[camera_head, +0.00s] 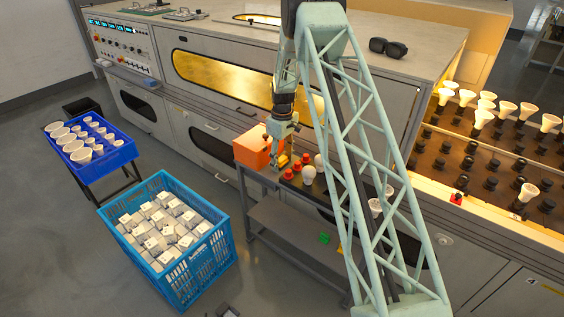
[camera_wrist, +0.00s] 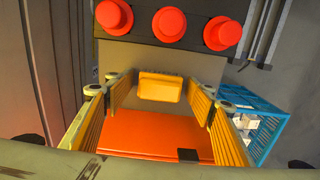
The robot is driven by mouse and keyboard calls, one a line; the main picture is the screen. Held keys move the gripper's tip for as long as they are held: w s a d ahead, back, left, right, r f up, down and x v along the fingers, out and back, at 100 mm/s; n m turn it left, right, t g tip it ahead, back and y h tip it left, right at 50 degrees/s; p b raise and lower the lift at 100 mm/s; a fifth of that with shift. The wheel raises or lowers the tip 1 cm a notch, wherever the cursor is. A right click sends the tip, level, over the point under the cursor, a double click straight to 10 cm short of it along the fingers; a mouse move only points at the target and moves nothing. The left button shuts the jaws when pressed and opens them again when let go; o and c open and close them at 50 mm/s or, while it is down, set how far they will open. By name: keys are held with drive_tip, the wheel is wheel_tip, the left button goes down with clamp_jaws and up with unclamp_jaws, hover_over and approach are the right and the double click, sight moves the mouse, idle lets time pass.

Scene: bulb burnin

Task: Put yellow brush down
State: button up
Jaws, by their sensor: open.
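The yellow brush (camera_wrist: 162,87) shows as a yellow-orange block in the wrist view, on the dark bench top beside an orange box. It lies between my gripper's (camera_wrist: 160,104) two ribbed yellow fingers, with a gap on both sides. My gripper is open, and no finger is seen pressing on the brush. In the head view my gripper (camera_head: 281,146) points down over the bench's left end, just right of the orange box (camera_head: 252,149). A small yellow patch (camera_head: 283,160) under it is probably the brush. The brush's underside is hidden.
Red caps (camera_wrist: 170,24) stand in a row close by on the bench. A white bulb (camera_head: 309,175) stands right of them. A blue crate (camera_head: 160,285) of white boxes and a blue tray (camera_head: 92,178) of bulbs are left. The oven front (camera_head: 215,105) rises behind.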

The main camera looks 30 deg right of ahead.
sight(282, 159)
drive_tip(key=shift+r, duration=0.1)
wheel_tip(282, 159, up, 12)
drive_tip(key=p, duration=0.2)
drive_tip(key=shift+p, duration=0.4)
drive_tip(key=shift+r, duration=0.1)
idle(0.7)
